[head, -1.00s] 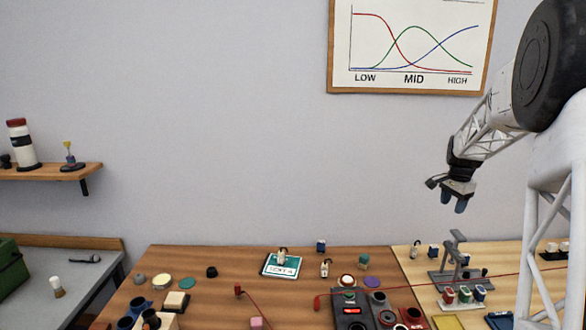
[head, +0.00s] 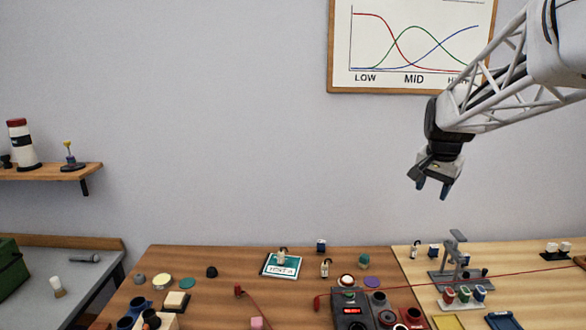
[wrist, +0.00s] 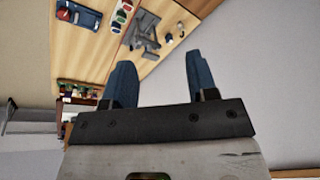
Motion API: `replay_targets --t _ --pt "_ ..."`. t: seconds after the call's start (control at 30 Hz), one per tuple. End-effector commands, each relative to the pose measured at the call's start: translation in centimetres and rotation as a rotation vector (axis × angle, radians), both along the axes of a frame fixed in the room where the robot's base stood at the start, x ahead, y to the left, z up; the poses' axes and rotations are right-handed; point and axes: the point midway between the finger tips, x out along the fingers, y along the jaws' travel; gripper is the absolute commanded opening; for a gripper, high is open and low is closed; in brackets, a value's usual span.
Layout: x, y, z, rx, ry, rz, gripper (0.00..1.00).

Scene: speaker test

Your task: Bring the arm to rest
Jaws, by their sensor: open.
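My gripper (head: 432,190) hangs in the air above the right part of the workbench, well clear of it, with its blue fingers pointing down. In the wrist view my gripper (wrist: 157,82) shows its two blue fingers spread apart with nothing between them. The arm comes in from the upper right, in front of the lower right part of the wall chart (head: 410,40).
The brown table (head: 215,295) holds a green-edged card (head: 283,266), a dark device (head: 349,308) and several small parts. The lighter table (head: 525,275) at right holds a grey stand (head: 455,260). A shelf (head: 85,172) is at left. The wall space left of my gripper is clear.

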Motion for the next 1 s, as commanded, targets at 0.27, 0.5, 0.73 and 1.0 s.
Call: replay_targets --t 0.27,0.5,0.73,1.0 --pt "-5.9 4.1 2.0 -0.031 -0.036 0.124 0.53" --pt "-11.1 7.0 2.9 -0.059 -0.065 0.230 0.53" --pt "-16.2 9.5 3.2 -0.089 -0.094 0.330 0.53" --pt "-22.0 12.0 2.8 -0.124 -0.127 0.446 0.53"
